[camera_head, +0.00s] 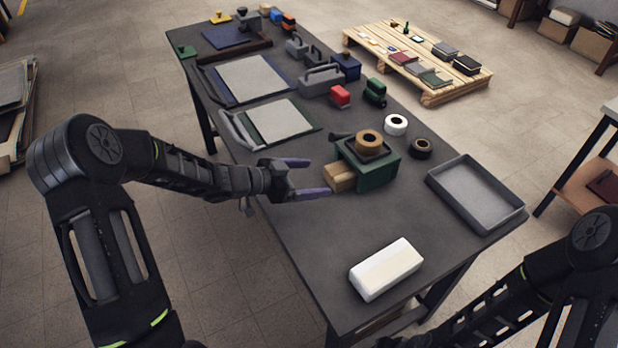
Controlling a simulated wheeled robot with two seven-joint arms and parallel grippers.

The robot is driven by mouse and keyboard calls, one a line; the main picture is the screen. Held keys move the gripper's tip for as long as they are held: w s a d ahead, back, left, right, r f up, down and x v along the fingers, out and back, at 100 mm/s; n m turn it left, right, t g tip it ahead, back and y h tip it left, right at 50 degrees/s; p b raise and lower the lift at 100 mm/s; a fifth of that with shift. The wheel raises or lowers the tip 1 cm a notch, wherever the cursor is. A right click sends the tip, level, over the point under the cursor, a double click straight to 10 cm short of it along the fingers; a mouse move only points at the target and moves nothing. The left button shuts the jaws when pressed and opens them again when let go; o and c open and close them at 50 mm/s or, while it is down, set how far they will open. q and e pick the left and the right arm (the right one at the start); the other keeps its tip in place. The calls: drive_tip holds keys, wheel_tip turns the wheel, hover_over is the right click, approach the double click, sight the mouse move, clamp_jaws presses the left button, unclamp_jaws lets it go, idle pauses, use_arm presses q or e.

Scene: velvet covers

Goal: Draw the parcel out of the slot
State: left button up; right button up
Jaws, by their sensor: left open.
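The parcel (339,177) is a tan box that sticks out of the left side of a dark green box with a slot (378,178). The rest of the parcel is hidden inside. A brown tape roll (369,141) sits on top of the green box. My left gripper (317,177) comes in from the left and is open, with its purple fingers spread. Its tips are just left of the parcel's outer end; I cannot tell whether they touch it. My right arm enters at the bottom right, and its gripper fingers are not visible.
A white block (386,269) lies near the table's front edge. A grey tray (475,194) is at the right edge. White (396,125) and black (420,148) tape rolls stand behind the green box. The table (305,235) is bare in front of the parcel.

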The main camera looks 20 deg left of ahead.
sight(329, 177)
use_arm(q)
drive_tip(key=x, duration=0.7)
drive_tip(key=shift+w+d+f, duration=0.1)
drive_tip(key=shift+w+d, duration=0.1)
use_arm(e)
drive_tip(key=shift+r, duration=0.2)
use_arm(q)
drive_tip(key=shift+c, duration=0.3)
drive_tip(key=c, duration=1.8)
drive_tip(key=shift+o, duration=0.2)
drive_tip(key=shift+s, duration=0.1)
use_arm(e)
drive_tip(key=shift+a, duration=0.1)
